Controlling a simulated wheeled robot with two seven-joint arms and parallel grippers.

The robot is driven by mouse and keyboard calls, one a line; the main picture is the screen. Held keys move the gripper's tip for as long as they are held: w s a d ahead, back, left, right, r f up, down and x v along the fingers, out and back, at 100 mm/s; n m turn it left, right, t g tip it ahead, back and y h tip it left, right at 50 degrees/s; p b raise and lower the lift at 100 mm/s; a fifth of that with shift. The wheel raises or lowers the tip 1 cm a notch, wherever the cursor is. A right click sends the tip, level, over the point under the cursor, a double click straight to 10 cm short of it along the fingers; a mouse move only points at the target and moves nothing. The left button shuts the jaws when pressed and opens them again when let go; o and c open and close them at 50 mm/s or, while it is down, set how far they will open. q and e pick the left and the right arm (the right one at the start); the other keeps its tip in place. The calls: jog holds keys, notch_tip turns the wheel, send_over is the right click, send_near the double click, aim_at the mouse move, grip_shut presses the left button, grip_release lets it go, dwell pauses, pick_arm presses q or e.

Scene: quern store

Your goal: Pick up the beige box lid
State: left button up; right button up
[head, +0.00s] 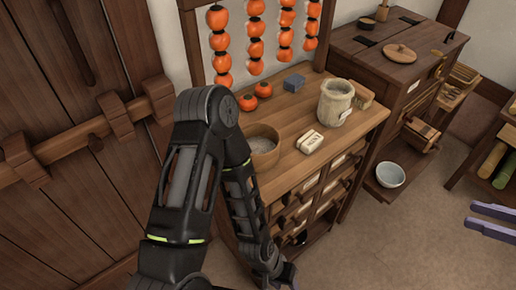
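A small beige box (310,142) with dark marks on top lies on the wooden cabinet top (290,118), near its front edge. It looks like two pieces side by side or a lid with a seam; I cannot tell where its lid ends. My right gripper (471,214) shows at the right edge, over the floor, well apart from the box. Its two pale purple fingers are apart, with nothing seen between them. My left arm crosses in front of the cabinet and bends down to the bottom edge; its gripper is not visible.
A round sieve-like tub (263,160), a stone jar (334,103), a grey-blue block (294,83) and orange fruits (263,89) share the cabinet top. A tan box (362,94) is behind the jar. A pale bowl (390,175) sits on a low shelf right. Floor there is clear.

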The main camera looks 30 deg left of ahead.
jog(key=shift+f, duration=0.1)
jog(key=s+a+f+n+g+h, duration=0.1)
jog(key=s+a+f+n+h, duration=0.15)
jog(key=f, duration=0.65)
jog(key=s+a+f+n+g+h, duration=0.15)
jog(key=a+f, duration=0.25)
jog(key=f, duration=0.5)
jog(key=s+a+f+n+g+h, duration=0.1)
jog(key=s+a+f+n, duration=0.15)
jog(key=f, duration=0.65)
jog(key=s+a+f+n+h, duration=0.3)
jog(key=s+a+f+n, duration=0.5)
jog(key=s+f+n, duration=0.2)
notch_tip(320, 180, down, 2)
jog(key=n, duration=0.2)
jog(key=shift+s+a+f+n+t+h, duration=0.2)
jog(key=shift+n+t+h, duration=0.1)
jog(key=shift+n+t, duration=0.05)
